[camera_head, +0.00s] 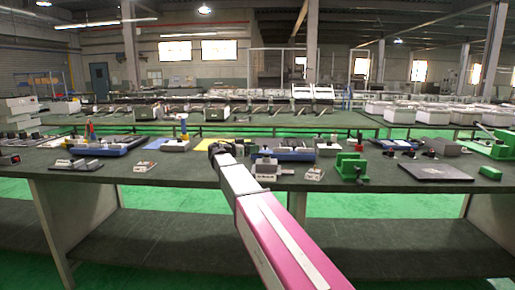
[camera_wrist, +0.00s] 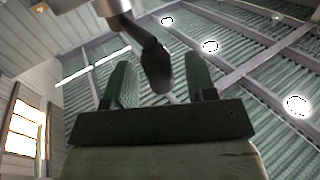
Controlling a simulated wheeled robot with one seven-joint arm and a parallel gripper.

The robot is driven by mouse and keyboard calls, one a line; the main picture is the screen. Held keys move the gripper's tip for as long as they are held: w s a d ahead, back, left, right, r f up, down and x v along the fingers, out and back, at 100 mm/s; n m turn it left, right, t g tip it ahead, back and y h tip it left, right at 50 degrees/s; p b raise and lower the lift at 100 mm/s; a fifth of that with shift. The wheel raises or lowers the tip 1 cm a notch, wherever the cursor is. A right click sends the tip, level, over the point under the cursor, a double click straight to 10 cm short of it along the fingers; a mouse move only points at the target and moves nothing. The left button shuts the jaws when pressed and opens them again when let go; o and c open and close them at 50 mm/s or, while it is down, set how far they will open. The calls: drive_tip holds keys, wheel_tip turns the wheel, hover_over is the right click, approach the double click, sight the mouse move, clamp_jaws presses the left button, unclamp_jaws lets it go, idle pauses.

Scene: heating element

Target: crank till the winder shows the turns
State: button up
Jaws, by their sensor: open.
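My gripper (camera_wrist: 160,85) is open, its two dark green fingers pointing up in the wrist view. A dark crank arm with a rounded knob (camera_wrist: 156,68) hangs from a pale metal shaft (camera_wrist: 110,7), and the knob shows between the fingers. I cannot tell whether it touches either finger. In the head view my arm reaches forward over the bench, its dark end (camera_head: 222,149) at the bench's middle. A grey device (camera_head: 265,168) stands just right of it; I cannot tell whether it is the winder. No turn reading is legible.
The dark bench (camera_head: 200,178) holds several items. A blue tray (camera_head: 110,149) lies left, a green fixture (camera_head: 349,167) and a dark flat plate (camera_head: 434,171) right. A small pale block (camera_head: 315,174) lies near the front edge. The bench front between block and green fixture is partly clear.

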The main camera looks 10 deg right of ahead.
drive_tip(key=shift+x, duration=1.35)
clamp_jaws()
